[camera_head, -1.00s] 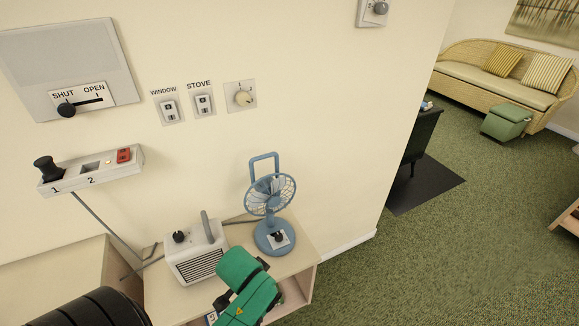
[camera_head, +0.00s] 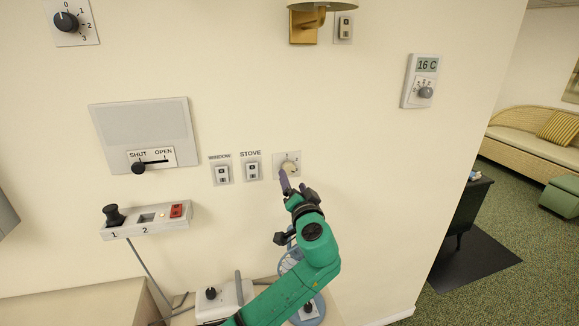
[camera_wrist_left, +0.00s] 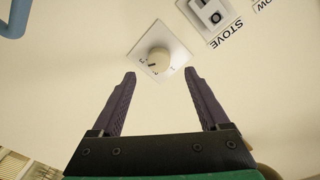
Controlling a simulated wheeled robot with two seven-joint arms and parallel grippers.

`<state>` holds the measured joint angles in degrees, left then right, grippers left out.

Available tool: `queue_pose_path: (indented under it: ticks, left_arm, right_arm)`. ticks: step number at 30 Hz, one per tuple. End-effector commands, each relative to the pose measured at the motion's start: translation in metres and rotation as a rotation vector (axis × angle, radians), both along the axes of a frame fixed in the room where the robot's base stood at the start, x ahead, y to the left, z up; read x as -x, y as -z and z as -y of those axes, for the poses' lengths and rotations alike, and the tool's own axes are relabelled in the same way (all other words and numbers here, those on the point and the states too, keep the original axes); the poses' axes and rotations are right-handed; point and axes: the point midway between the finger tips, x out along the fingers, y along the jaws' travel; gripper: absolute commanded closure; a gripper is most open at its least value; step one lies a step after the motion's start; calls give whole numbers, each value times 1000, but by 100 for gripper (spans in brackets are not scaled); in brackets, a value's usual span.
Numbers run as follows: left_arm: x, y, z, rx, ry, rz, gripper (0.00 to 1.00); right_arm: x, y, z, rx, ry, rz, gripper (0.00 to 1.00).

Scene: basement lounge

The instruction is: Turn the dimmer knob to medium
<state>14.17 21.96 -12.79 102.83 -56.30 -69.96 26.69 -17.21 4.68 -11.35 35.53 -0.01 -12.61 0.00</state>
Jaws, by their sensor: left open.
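A round cream knob on a small white wall plate (camera_head: 287,158) sits right of the STOVE switch. No label names it as the dimmer. In the left wrist view the cream knob (camera_wrist_left: 158,59) has a dark pointer mark toward its lower left and small numerals around it. My left gripper (camera_head: 286,184) is raised to just below this knob and partly covers the plate's lower edge. In the wrist view my left gripper (camera_wrist_left: 160,74) is open and empty, its fingertips either side of the knob's line and seemingly short of it. My right gripper is not in view.
A black knob marked 0 to 3 (camera_head: 66,22) is at upper left. The WINDOW switch (camera_head: 222,174) and STOVE switch (camera_head: 252,170) are close left of the cream knob. A thermostat (camera_head: 422,82) is at right.

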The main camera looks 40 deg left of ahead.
Motion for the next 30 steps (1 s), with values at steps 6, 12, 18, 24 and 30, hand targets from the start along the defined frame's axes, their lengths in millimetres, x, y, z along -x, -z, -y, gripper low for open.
queue_pose_path:
  ticks: [6, 12, 18, 24, 30]
  left_arm:
    - [-31, -4, -38, -2, -1, -1, 22]
    - [-39, 0, -48, 1, 1, 0, 22]
    - [-39, 1, -48, 2, 2, 0, 33]
    - [-39, 1, -47, 2, 1, -1, 100]
    - [-39, 3, -47, 7, 2, 7, 100]
  right_arm:
    - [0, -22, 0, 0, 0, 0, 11]
    - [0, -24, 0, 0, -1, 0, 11]
    - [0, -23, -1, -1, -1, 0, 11]
    - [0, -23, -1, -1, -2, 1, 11]
    - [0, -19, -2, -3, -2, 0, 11]
